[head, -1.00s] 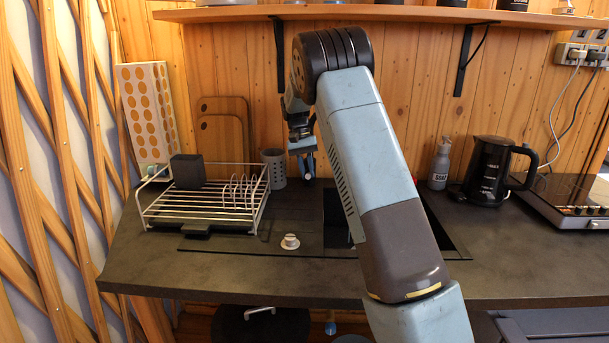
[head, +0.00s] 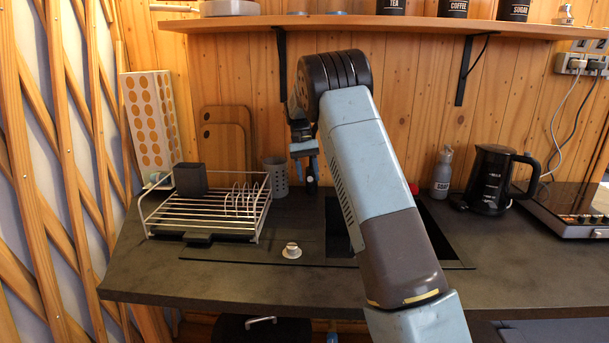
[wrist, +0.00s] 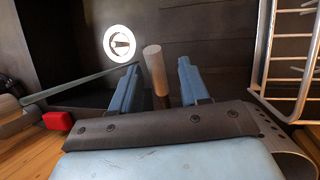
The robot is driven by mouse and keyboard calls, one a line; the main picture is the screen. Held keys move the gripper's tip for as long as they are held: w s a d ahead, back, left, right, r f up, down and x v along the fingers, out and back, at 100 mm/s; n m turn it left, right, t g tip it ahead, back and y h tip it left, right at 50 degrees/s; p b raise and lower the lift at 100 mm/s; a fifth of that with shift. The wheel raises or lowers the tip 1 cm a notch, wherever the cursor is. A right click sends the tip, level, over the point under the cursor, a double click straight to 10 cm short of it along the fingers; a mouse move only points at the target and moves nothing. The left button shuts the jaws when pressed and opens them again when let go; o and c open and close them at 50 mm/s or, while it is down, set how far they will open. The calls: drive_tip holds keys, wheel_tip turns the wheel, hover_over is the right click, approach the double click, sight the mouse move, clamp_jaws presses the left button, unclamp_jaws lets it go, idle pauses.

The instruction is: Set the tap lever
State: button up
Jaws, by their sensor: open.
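My gripper (wrist: 152,88) is open, with its two blue fingers spread. In the wrist view a grey-brown cylindrical bar (wrist: 156,70), which looks like part of the tap, stands between the fingers. I see a gap on the right finger's side; the bar is closer to the left finger, and I cannot tell whether they touch. In the head view my gripper (head: 311,178) points down behind the counter's sink area, beside the sink's left edge. The tap and its lever cannot be made out clearly there, and my arm covers part of the sink (head: 337,222).
A dish rack (head: 203,211) stands left of the gripper, with a grey perforated holder (head: 276,176) close beside it. A soap bottle (head: 441,173) and black kettle (head: 489,180) stand right. A shelf (head: 400,22) runs above.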

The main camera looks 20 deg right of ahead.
drive_tip(key=d+v, duration=0.1)
drive_tip(key=v, duration=1.2)
drive_tip(key=shift+a+r, duration=0.35)
drive_tip(key=shift+a, duration=0.15)
drive_tip(key=shift+w, duration=0.15)
